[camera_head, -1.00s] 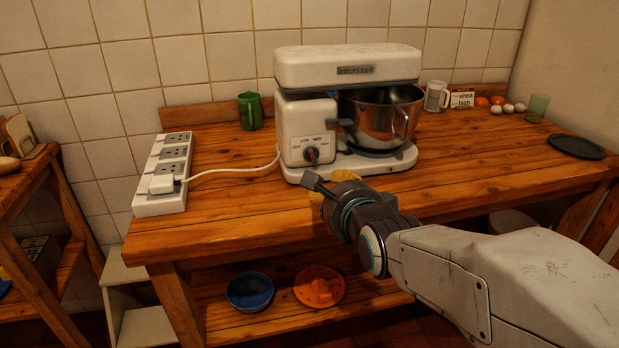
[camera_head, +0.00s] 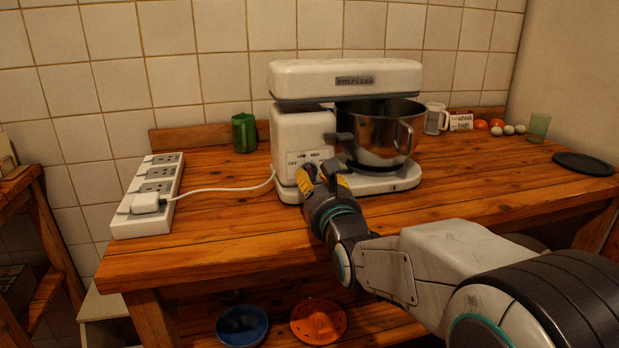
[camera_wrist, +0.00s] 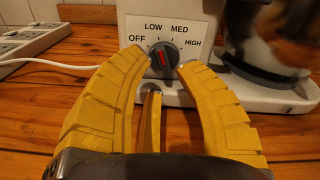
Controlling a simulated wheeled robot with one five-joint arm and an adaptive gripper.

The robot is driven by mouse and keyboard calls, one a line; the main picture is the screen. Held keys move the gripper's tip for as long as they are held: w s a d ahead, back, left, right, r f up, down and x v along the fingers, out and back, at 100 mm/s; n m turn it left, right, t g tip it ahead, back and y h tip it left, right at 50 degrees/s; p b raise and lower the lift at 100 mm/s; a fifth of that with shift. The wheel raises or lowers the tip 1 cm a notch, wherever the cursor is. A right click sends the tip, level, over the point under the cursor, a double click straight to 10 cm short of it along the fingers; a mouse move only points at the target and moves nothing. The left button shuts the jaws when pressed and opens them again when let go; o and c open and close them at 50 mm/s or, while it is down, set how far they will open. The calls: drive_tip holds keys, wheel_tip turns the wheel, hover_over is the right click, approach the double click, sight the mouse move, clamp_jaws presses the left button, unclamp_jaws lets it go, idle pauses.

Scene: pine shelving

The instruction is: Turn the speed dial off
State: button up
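The white stand mixer (camera_head: 300,140) stands on the wooden counter with its steel bowl (camera_head: 378,135). Its black speed dial (camera_wrist: 163,57) is on the front panel, with OFF, LOW, MED and HIGH printed around it. The dial's red mark points roughly upward, near LOW and MED; its exact setting is hard to tell. My gripper (camera_wrist: 160,62) has its yellow fingers spread, one tip on each side of the dial. Whether they touch it I cannot tell. In the head view my gripper (camera_head: 320,172) is in front of the panel and hides the dial.
A white power strip (camera_head: 150,190) lies at the left, with the mixer's plug and cord. A green mug (camera_head: 244,133) stands behind. A white mug (camera_head: 436,118), eggs, tomatoes, a green glass (camera_head: 539,127) and a dark plate (camera_head: 584,164) are at the right.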

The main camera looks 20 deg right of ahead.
sight(310, 173)
drive_tip(key=shift+w, duration=1.5)
clamp_jaws()
